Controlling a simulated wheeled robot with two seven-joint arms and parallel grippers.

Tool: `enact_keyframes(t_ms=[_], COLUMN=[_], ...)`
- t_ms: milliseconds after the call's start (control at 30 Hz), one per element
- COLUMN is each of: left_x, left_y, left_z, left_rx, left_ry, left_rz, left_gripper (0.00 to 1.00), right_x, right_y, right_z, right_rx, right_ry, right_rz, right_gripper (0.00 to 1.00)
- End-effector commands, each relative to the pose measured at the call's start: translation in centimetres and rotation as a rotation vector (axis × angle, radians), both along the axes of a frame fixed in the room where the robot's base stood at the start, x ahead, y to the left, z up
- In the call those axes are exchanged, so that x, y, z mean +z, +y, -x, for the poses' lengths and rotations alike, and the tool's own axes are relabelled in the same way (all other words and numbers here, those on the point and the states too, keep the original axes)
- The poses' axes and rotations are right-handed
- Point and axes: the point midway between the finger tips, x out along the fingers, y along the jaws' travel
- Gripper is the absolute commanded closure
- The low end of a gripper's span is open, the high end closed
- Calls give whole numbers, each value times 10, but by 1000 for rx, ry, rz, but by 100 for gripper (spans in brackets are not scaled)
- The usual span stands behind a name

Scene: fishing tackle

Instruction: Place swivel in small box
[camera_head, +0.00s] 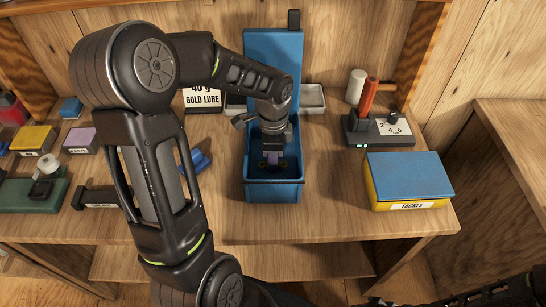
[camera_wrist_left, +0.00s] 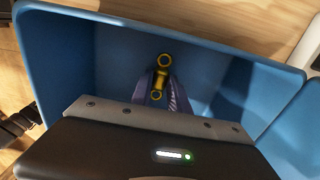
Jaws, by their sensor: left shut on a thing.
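An open blue box (camera_head: 273,193) stands at the middle of the bench, its lid (camera_head: 272,65) raised at the back. My left gripper (camera_head: 273,160) reaches down inside it, between its walls. In the left wrist view, the fingers (camera_wrist_left: 160,88) are shut on a gold swivel (camera_wrist_left: 163,75) with a ring at each end. The blue walls (camera_wrist_left: 85,55) surround the swivel. I cannot tell whether it touches the box floor. My right arm shows dark at the bottom right edge; its jaws cannot be made out.
A yellow tackle box (camera_head: 410,195) with a blue lid sits at the right. A black device (camera_head: 378,130) with a red handle stands behind it. Small boxes (camera_head: 33,139) crowd the left.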

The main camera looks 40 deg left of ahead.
Motion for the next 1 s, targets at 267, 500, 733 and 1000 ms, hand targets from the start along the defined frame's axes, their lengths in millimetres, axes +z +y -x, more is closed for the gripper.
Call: enact_keyframes(t_ms=[267,500,733,1000], left_x=[-2,-2,5,49], left_y=[0,0,0,0], left_z=[0,0,-1,-2], left_rx=[0,0,0,0], left_ry=[0,0,-2,-7], left_rz=[0,0,0,-1], left_gripper=[63,57,57,57], right_x=[-1,-1,0,-3], right_y=[0,0,0,0], right_z=[0,0,0,0], right_rx=[1,1,0,1], right_ry=[-1,-1,0,-1], right_rz=[-1,-1,0,-1], right_gripper=[64,64,64,64])
